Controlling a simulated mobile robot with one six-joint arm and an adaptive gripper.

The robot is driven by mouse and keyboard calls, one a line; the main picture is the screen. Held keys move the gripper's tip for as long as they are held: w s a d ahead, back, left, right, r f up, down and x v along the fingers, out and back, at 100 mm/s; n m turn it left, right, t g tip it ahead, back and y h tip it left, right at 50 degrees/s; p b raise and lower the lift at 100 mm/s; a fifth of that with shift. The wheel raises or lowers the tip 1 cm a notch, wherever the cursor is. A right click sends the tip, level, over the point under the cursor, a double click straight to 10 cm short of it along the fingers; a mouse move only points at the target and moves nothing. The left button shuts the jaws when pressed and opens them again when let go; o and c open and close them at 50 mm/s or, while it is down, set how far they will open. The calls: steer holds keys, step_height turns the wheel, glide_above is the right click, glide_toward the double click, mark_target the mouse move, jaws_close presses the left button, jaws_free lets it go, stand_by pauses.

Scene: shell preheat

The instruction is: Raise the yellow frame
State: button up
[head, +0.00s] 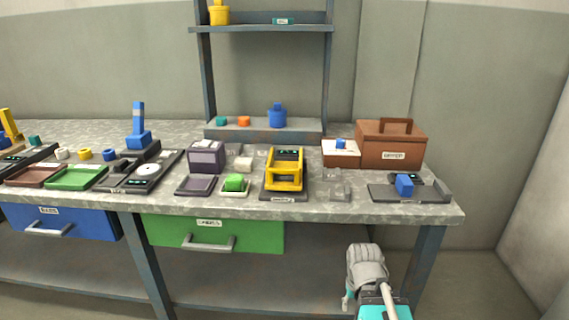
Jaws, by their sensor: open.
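The yellow frame (284,182) is an open, boxy yellow piece with bars and gaps. It sits low on a dark base (285,197) near the front edge of the bench, right of the middle. Small green lit marks show on a dark panel at the back of the base. A label is on the base's front edge. Nothing is seen touching the frame from above. Grey and teal parts of my own arm show low at the right, below the bench top and apart from the frame.
A small green block on a pale tray (235,193) and a purple-grey box (206,156) stand left of the frame. Small clear blocks (338,192) stand close on its right. A brown case (390,147) is behind right. A shelf rack (265,28) rises behind.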

steer(key=shift+r, duration=0.1)
step_height(320, 180, up, 50)
steer(key=n+p, duration=1.8)
steer(key=p, duration=3.2)
glide_above(282, 169)
steer(key=shift+w+r, duration=0.1)
step_height(282, 169, down, 14)
steer(key=b, duration=1.3)
steer(key=shift+r, duration=0.1)
